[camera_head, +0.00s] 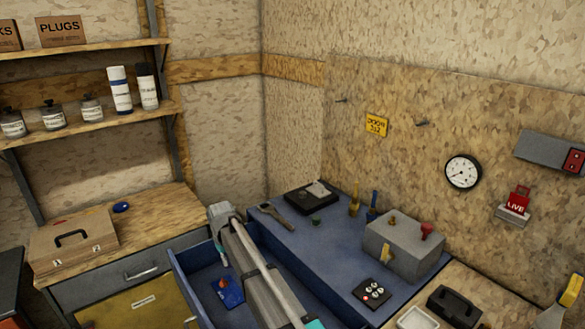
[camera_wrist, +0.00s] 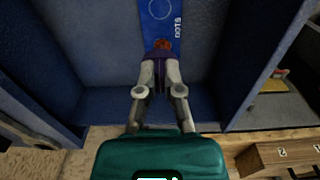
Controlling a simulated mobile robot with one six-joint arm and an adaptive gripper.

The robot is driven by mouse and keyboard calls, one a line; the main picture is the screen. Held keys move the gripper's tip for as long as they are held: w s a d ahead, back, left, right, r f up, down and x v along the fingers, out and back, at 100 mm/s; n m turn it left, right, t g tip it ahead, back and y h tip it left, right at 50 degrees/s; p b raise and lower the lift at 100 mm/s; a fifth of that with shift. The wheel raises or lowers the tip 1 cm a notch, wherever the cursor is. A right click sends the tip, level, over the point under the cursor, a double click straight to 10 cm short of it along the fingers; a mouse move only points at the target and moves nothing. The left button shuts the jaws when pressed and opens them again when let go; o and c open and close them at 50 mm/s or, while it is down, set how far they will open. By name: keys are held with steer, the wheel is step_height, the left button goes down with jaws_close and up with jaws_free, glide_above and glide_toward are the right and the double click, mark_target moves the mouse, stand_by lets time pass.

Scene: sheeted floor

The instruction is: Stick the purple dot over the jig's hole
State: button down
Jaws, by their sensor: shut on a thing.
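In the wrist view my gripper (camera_wrist: 160,62) is shut on the purple dot (camera_wrist: 150,55), which shows around the fingertips. It is at the near end of a blue card (camera_wrist: 156,10) marked DOTS. An orange-red spot (camera_wrist: 163,44) shows on the card just beyond the fingertips. In the head view the card (camera_head: 230,293) lies in the open blue drawer, below my arm; my fingertips cannot be made out there. I cannot tell which bench item is the jig, and no hole is clear.
The drawer walls (camera_wrist: 60,65) stand around my gripper. The blue bench (camera_head: 322,240) holds a wrench (camera_head: 284,221), a black tray (camera_head: 311,200), a grey box (camera_head: 402,252) with a red knob, and a black pad (camera_head: 371,294) with pale discs. A wooden toolbox (camera_head: 72,242) sits at left.

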step_height(320, 180, up, 16)
steer(key=p, duration=1.4)
steer(key=shift+p, duration=0.35)
steer(key=shift+s, duration=0.1)
